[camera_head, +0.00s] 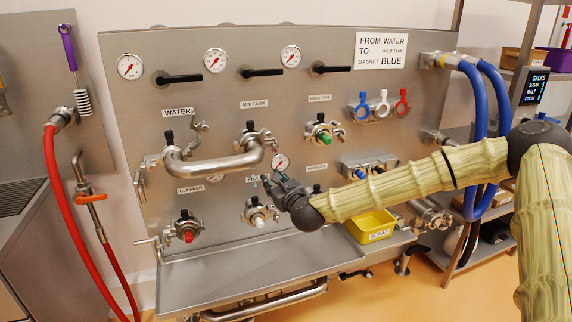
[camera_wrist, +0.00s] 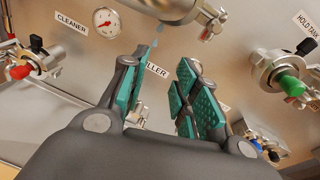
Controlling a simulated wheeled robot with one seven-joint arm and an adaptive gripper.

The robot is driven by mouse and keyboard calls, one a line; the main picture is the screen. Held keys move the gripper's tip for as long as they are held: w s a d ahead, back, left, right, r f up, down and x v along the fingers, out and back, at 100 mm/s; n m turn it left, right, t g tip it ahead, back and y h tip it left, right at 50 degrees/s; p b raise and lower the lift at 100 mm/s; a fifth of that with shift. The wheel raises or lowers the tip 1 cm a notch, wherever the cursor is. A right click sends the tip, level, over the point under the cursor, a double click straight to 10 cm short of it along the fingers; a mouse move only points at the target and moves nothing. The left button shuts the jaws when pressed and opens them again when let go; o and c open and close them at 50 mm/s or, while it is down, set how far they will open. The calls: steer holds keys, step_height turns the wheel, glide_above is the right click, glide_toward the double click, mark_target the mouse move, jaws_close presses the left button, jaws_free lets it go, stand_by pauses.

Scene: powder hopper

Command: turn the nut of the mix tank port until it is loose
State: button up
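The mix tank port (camera_head: 250,138) is on the steel panel under the MIX TANK label (camera_head: 254,104), with a dark-topped clamp. A bent steel pipe (camera_head: 215,166) runs from the water port (camera_head: 169,148) to it. The mix tank nut cannot be made out clearly. My gripper (camera_head: 267,180) is in front of the panel, just below the pipe's right end. In the wrist view my gripper (camera_wrist: 172,62) is open, its teal pads apart with nothing between them. Steel pipework (camera_wrist: 180,10) shows beyond the fingertips at the top edge, cut off by the frame.
The filler port (camera_head: 257,212) is below my gripper, and a small gauge (camera_head: 280,162) is close to its right. The hold tank port (camera_head: 323,134) with a green cap is to the right. A yellow bin (camera_head: 371,225) and a steel tray (camera_head: 240,275) are below.

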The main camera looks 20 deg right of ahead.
mark_target(277, 148)
steer(key=w+d+r+m+t+h, duration=0.1)
steer(key=w+d+r+m, duration=0.15)
steer(key=d+r, duration=0.3)
steer(key=shift+m, duration=0.45)
steer(key=w, duration=0.4)
steer(key=w+a, duration=0.1)
steer(key=w, duration=0.1)
steer(key=shift+w+a+r+b, duration=0.1)
steer(key=shift+w+r+b, duration=0.15)
steer(key=shift+b, duration=0.1)
steer(key=shift+w+r+b, duration=0.15)
steer(key=shift+w+b, duration=0.35)
steer(key=shift+w, duration=0.45)
jaws_close()
